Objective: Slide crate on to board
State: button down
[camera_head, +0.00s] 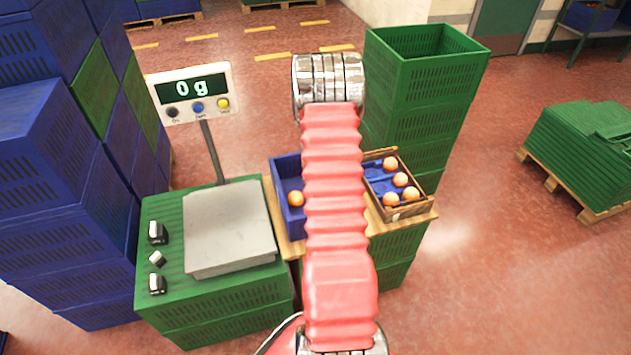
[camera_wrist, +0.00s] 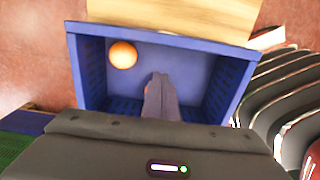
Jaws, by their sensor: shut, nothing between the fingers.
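A blue crate (camera_head: 284,178) with one orange (camera_head: 295,198) in it shows left of my arm in the head view. In the wrist view the same crate (camera_wrist: 236,72) is seen from above, with the orange (camera_wrist: 123,54) near its upper left corner. The wooden board (camera_head: 290,246) shows under and beside the crate, partly hidden by my arm. The board also shows along the upper side of the crate in the wrist view (camera_wrist: 180,14). My gripper (camera_wrist: 160,80) is shut and empty, its fingers over or inside the crate; I cannot tell whether they touch it. The head view hides it.
A brown wooden box (camera_head: 408,213) with several oranges stands on the board's right part. A scale plate (camera_head: 228,230) on green crates is at left, its display (camera_head: 192,92) reading 0 g. A tall green crate stack (camera_head: 425,95) stands behind right. Blue crates (camera_head: 50,230) fill the left.

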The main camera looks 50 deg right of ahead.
jog(key=shift+r, duration=1.7)
jog(key=shift+m, duration=0.3)
jog(key=s+a+r+m+t, duration=0.2)
jog(key=s+a+r, duration=0.3)
jog(key=a+r, duration=0.4)
jog(key=s+a+r+m+t, duration=0.1)
jog(key=s+a+r+m, duration=0.4)
jog(key=a, duration=1.7)
jog(key=s+a+r+m+t, duration=0.2)
jog(key=s+a+r, duration=0.3)
jog(key=a+r, duration=0.9)
jog(key=shift+a+r+m+t, duration=0.3)
jog(key=shift+a+m, duration=0.5)
jog(key=shift+a, duration=0.4)
